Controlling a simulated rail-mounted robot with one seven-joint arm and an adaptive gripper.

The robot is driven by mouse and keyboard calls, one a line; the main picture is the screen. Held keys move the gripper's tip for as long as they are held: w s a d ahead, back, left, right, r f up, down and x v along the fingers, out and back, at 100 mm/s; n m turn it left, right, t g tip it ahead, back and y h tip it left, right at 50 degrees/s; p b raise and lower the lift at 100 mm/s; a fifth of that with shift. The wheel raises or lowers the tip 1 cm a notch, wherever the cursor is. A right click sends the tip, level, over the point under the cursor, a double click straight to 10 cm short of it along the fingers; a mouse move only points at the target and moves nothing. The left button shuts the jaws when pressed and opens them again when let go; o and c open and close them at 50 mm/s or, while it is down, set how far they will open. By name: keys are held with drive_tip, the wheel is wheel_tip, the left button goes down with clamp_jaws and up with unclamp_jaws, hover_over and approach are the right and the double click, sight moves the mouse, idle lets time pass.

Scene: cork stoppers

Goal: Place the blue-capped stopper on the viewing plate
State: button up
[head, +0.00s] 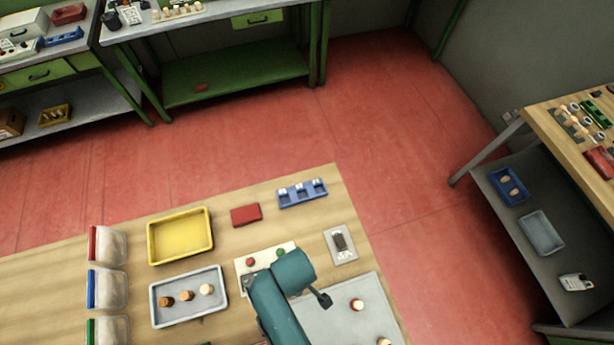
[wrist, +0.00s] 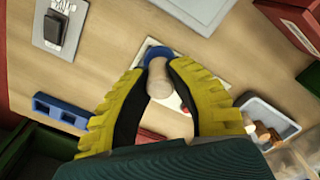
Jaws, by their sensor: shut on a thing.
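My gripper (wrist: 160,72) shows in the wrist view, its yellow-and-black fingers shut on the blue-capped stopper (wrist: 158,82). The stopper has a pale cork body, and its blue cap points away from the camera. In the wrist view it overlaps a white plate (wrist: 180,98); I cannot tell the height between them. In the head view this white plate (head: 244,268) has a red and a green spot and is partly covered by my arm, which also hides my gripper and the stopper. I cannot tell for sure which plate is the viewing plate.
A grey plate (head: 318,318) at the right bears a red-topped stopper (head: 357,304). A grey tray (head: 158,317) holds several stoppers. The yellow tray (head: 180,236) is empty. A red block (head: 246,214), blue rack (head: 302,193) and black switch (head: 340,242) stand nearby.

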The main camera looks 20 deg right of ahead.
drive_tip(key=s+d+r+n, duration=0.2)
drive_tip(key=s+r+n, duration=0.2)
drive_tip(key=s+n, duration=0.9)
drive_tip(key=shift+n, duration=0.6)
drive_tip(key=f, duration=0.7)
drive_tip(key=w+f, duration=0.1)
drive_tip(key=f, duration=0.2)
drive_tip(key=shift+d+f, duration=0.2)
drive_tip(key=shift+d, duration=0.05)
drive_tip(key=o, duration=0.7)
drive_tip(key=shift+f, duration=0.1)
wheel_tip(320, 180, up, 12)
drive_tip(key=p, duration=0.1)
